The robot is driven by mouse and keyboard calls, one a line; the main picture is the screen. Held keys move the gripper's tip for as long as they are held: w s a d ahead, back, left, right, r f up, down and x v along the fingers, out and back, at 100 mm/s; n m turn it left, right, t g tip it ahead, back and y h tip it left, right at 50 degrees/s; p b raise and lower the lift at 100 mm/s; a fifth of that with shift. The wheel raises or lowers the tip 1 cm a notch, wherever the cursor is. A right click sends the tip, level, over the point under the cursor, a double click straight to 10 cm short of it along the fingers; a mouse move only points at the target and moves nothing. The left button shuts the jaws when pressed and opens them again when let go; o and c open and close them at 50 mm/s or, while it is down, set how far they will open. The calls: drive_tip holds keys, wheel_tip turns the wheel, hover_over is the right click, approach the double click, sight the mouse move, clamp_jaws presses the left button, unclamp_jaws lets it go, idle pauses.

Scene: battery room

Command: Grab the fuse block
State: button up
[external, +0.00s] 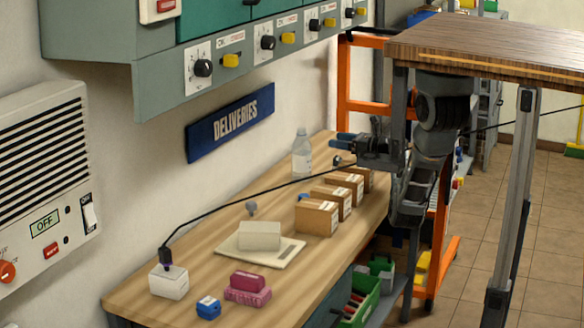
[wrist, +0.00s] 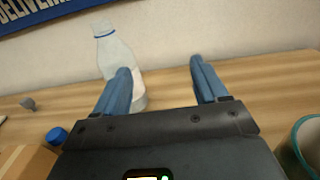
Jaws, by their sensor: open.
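I cannot tell for certain which thing is the fuse block. Candidates in the external view are a small blue block (external: 208,307) at the bench's near end, a pink two-part block (external: 248,288) beside it, and a pale block (external: 259,235) on a cream plate (external: 285,254). My gripper (external: 342,148) is at the far end of the bench, well away from these. In the wrist view my gripper (wrist: 160,68) has its blue fingers spread, with nothing between them. A clear bottle (wrist: 118,55) stands behind the left finger.
Several cardboard boxes (external: 316,218) stand in a row between my gripper and the near blocks. A white box (external: 168,283) has a black cable running from it. A wooden tabletop (external: 490,48) partly hides my arm. A teal-rimmed container (wrist: 303,140) is at the wrist view's right.

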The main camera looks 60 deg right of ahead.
sight(337, 158)
drive_tip(key=shift+w+a+f, duration=0.15)
drive_tip(key=shift+a+f, duration=0.05)
drive_tip(key=shift+f, duration=0.2)
wheel_tip(337, 158, down, 6)
drive_tip(key=shift+r, duration=0.25)
drive_tip(key=shift+w+f, duration=0.2)
drive_tip(key=shift+w, duration=0.55)
drive_tip(key=shift+w+f, duration=0.15)
drive_tip(key=shift+w, duration=0.6)
drive_tip(key=c, duration=1.1)
